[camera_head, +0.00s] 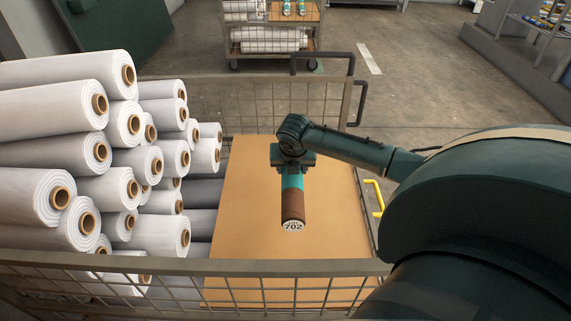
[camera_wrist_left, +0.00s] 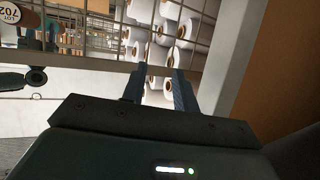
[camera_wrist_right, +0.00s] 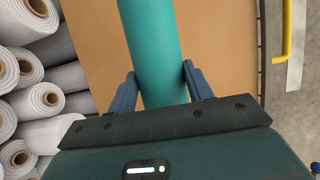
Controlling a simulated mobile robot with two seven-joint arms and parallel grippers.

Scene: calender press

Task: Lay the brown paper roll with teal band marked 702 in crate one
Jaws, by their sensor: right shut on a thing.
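In the right wrist view my right gripper (camera_wrist_right: 160,90) is shut on the teal band (camera_wrist_right: 155,50). The roll is above a flat tan board (camera_head: 250,210) inside a wire-mesh cage (camera_head: 130,266). The 702 end face (camera_wrist_left: 8,12) also shows in the corner of the left wrist view. My left gripper (camera_wrist_left: 157,90) is open and empty, its fingers apart. I see no label naming crate one.
White rolls with brown cores (camera_head: 130,185) are stacked at the left of the cage. Metal cage rails run in front and behind. A mesh trolley (camera_head: 270,35) stands at the back. A yellow handle (camera_head: 376,198) is at the right. The tan board is bare.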

